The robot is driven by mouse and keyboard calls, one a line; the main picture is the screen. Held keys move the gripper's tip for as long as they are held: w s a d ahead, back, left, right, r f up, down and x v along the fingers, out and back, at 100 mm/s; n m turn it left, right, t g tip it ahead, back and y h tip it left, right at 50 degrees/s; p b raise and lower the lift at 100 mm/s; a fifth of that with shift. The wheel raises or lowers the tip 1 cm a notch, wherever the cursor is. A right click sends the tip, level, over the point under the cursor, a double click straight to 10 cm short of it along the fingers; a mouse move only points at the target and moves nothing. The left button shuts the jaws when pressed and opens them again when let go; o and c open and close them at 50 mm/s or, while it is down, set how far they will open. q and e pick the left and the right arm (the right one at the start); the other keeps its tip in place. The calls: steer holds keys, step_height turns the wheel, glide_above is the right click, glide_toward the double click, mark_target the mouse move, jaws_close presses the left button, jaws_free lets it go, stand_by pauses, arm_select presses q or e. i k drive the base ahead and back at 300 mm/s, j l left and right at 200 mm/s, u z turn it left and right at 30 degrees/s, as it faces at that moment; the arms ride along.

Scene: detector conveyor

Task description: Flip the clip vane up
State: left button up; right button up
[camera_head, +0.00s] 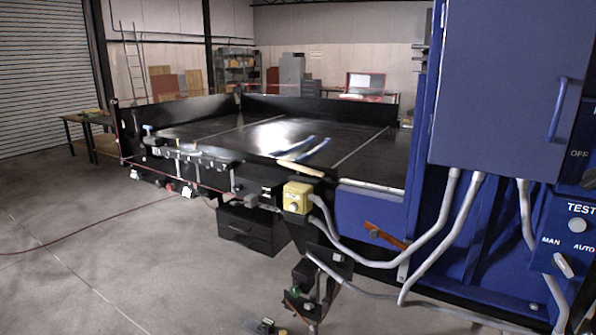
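I cannot say for certain which part is the clip vane. A flat orange-brown piece (385,236) sits tilted at the lower edge of the blue side panel, right of centre, with a small grey part on it. A dark bracket assembly (315,285) with a small green part stands below the conveyor at the lower middle. Another small dark piece (265,326) with bright bits lies at the bottom edge, partly cut off. I cannot make out either of my grippers in this view.
The black conveyor bed (230,125) spans the middle. A yellow switch box (298,197) is on its near edge. A blue control cabinet (500,85) with grey conduits (440,235) blocks the right. The concrete floor (90,250) at left is mostly clear, with a red cable (80,237).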

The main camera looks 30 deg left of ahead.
mark_target(296, 166)
steer(key=i+j, duration=0.2)
steer(key=j, duration=0.15)
steer(key=i+j+z, duration=0.1)
steer(key=i+j, duration=0.25)
steer(key=j, duration=0.3)
steer(key=i+j+z, duration=0.1)
steer(key=j, duration=0.25)
steer(key=i+j+z, duration=0.1)
steer(key=i+j, duration=0.3)
steer(key=j, duration=0.35)
steer(key=i+j+z, duration=0.1)
steer(key=j, duration=0.25)
steer(key=i+j, duration=0.2)
steer(key=j, duration=0.2)
